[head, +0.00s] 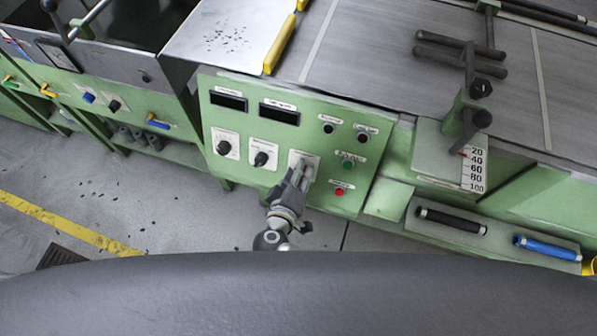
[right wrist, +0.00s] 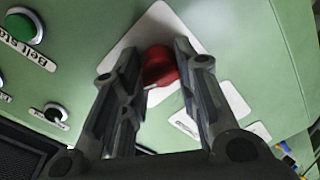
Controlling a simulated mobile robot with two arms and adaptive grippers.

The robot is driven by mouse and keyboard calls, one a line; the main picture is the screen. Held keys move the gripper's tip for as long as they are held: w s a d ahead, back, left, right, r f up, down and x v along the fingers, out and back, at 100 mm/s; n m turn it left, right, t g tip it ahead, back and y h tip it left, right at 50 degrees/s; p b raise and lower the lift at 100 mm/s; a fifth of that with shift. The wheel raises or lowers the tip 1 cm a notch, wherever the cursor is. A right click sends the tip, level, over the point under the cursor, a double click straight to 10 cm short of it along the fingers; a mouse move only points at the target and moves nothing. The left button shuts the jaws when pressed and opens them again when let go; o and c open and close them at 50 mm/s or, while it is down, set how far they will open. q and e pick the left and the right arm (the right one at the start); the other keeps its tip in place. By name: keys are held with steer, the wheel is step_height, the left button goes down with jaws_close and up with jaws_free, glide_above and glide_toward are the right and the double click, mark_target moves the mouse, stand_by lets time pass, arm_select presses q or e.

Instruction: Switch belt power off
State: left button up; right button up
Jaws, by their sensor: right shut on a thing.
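The green control panel (head: 225,173) of the machine shows in the middle of the head view. A red switch knob (right wrist: 160,67) on a white plate (right wrist: 222,92) lies between the two fingers of my right gripper (right wrist: 156,58) in the right wrist view. The gripper is shut on the knob. In the head view the right gripper (head: 303,172) reaches the third white plate in the row and hides the knob there. The knob's label cannot be read. My left gripper is in neither view.
Two black knobs (head: 262,159) sit to the left. A green button (head: 348,163) and a red button (head: 340,191) sit to the right. A "Belt sta…" label is beside a green button (right wrist: 22,27). The grey conveyor (head: 370,60) lies above; open floor (head: 150,205) is lower left.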

steer(key=shift+a+n+p, duration=0.1)
steer(key=shift+n+p, duration=0.55)
steer(key=shift+n, duration=1.25)
steer(key=o, duration=1)
steer(key=v, duration=1.2)
steer(key=shift+w+a+r, duration=0.1)
steer(key=shift+r, duration=0.05)
